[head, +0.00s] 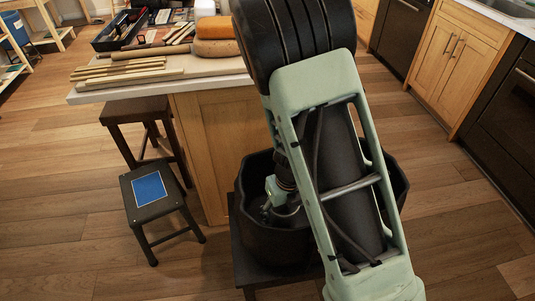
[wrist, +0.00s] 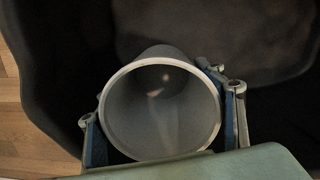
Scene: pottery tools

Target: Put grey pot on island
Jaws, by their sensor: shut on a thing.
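The grey pot (wrist: 160,140), a round open vessel with a pale rim, fills the middle of the wrist view, its mouth facing the camera. My gripper (wrist: 166,112) is shut on it, with one finger at each side of its wall. Both are inside or just over a large dark basin (head: 270,242), whose dark inner wall surrounds them in the wrist view (wrist: 255,40). In the head view my arm hides most of the basin's inside, and I cannot make out the pot clearly. The island (head: 205,83) has a pale top and wooden sides and stands behind the basin.
The basin stands on a dark low stand (head: 245,265). On the island lie wooden sticks (head: 120,70), orange-yellow round blocks (head: 215,38) and a black tool tray (head: 118,30). A dark stool (head: 140,110) and a step stool with a blue square (head: 150,187) stand left.

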